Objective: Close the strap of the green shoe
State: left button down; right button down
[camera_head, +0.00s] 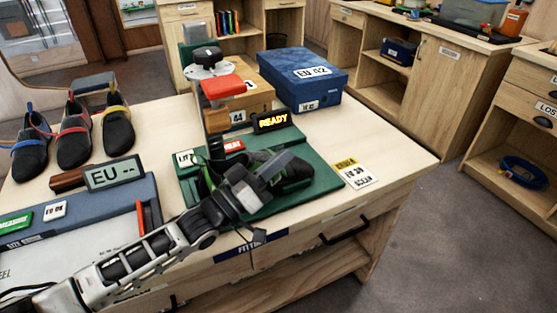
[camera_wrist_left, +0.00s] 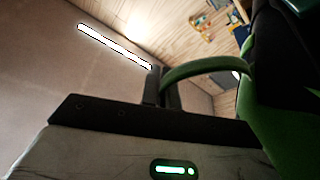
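The green shoe (camera_head: 292,167), black and green, lies on a dark green fitting stand (camera_head: 310,188) on the table. My left gripper (camera_head: 268,172) is over the near left side of the shoe and hides part of it. In the left wrist view the shoe's green and black side (camera_wrist_left: 285,85) fills the right edge. The green strap (camera_wrist_left: 205,67) arches out from the shoe to my left gripper (camera_wrist_left: 163,88). Its fingers are close together at the strap's end and appear to pinch it. The strap stands away from the shoe in a loop. My right gripper is not in view.
A READY display (camera_head: 272,120), a blue shoe box (camera_head: 303,78) and a cardboard box (camera_head: 245,98) stand behind the shoe. Several shoes (camera_head: 73,140) and an EU display (camera_head: 113,173) are at left. The table's right end is mostly clear.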

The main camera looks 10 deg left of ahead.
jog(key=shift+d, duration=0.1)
pick_arm(q)
jog(key=shift+w+a+r+n+p, duration=0.15)
jog(key=shift+w+r+n+p, duration=0.15)
jog(key=shift+n, duration=0.2)
jog(key=n, duration=0.1)
jog(key=w+n+y+p, duration=0.1)
jog(key=shift+a+r+n+t+p, duration=0.3)
jog(key=shift+a, duration=0.05)
jog(key=shift+w+a+r+n+y+p, duration=0.1)
jog(key=shift+w+a+n+y+p, duration=0.15)
jog(key=shift+n, duration=0.2)
jog(key=shift+w+a+n+y+p, duration=0.1)
jog(key=shift+w+n+y, duration=0.1)
jog(key=shift+n+y, duration=0.2)
jog(key=shift+w+a+n+y, duration=0.3)
jog(key=shift+w+n+y, duration=0.2)
jog(key=shift+n, duration=0.65)
jog(key=shift+w+a+n+p, duration=0.2)
jog(key=shift+w+n+p, duration=0.2)
jog(key=shift+n, duration=0.2)
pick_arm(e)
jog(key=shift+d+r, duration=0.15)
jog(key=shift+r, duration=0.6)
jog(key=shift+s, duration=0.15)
